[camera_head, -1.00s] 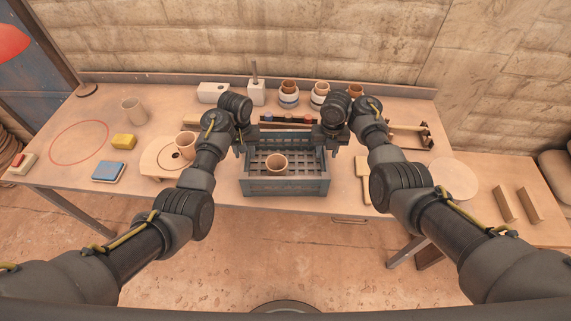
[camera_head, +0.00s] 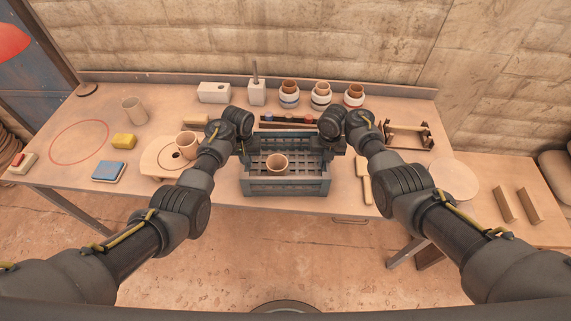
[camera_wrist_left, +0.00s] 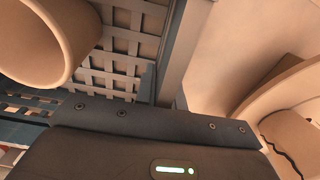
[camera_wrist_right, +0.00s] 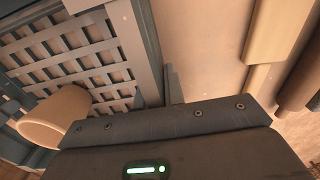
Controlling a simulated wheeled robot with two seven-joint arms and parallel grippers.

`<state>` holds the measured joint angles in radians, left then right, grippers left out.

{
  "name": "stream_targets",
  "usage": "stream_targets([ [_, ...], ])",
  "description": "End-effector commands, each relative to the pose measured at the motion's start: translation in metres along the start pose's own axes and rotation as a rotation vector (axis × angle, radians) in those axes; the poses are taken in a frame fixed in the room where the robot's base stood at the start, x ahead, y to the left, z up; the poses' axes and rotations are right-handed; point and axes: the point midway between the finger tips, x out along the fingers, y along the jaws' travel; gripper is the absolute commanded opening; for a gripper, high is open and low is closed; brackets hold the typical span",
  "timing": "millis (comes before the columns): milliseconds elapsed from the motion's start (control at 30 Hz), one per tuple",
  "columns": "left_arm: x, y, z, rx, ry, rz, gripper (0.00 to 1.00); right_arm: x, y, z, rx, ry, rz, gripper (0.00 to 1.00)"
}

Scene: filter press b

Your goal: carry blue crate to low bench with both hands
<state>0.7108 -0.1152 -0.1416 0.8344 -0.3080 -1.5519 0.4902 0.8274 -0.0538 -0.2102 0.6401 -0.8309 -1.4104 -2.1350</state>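The blue-grey slatted crate (camera_head: 286,187) stands on the worktable near its front edge, with a tan cup (camera_head: 277,163) inside. My left gripper (camera_head: 241,148) is at the crate's left side wall, and my right gripper (camera_head: 331,146) is at its right side wall. In the left wrist view, the crate wall (camera_wrist_left: 184,50) runs down between the short finger parts. In the right wrist view, the crate wall (camera_wrist_right: 148,50) lies close beside a finger. Whether the fingers press on the walls cannot be told. The low bench (camera_head: 515,178) is at the right.
Two upright wooden blocks (camera_head: 530,205) stand on the low bench, and a round pale disc (camera_head: 455,179) lies to their left. A wooden paddle (camera_head: 363,180) lies right of the crate. A round board (camera_head: 160,158) with a cup (camera_head: 187,145) is at left. Jars (camera_head: 321,95) line the back.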

Motion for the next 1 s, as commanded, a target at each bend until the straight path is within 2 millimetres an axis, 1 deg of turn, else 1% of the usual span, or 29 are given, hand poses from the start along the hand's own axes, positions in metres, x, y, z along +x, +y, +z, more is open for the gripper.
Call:
stream_targets([
  [33,0.0,0.0,0.0,0.0,0.0,0.0,0.02,0.0,0.0,0.0,0.0,0.0,0.0,0.02],
  [67,0.0,0.0,0.0,0.0,0.0,0.0,0.0,0.0,0.0,0.0,0.0,0.0,0.0,0.0],
  [567,-0.003,0.0,-0.001,0.0,0.002,0.0,0.0,-0.003,0.0,0.001,0.0,-0.001,0.0,0.0],
  [767,-0.016,0.0,-0.001,0.0,0.002,0.0,0.0,-0.016,0.0,0.001,0.0,-0.001,0.0,0.0],
  [1000,-0.041,0.0,-0.001,0.0,0.002,0.0,0.0,-0.041,0.0,0.001,0.0,-0.001,0.0,0.0],
])
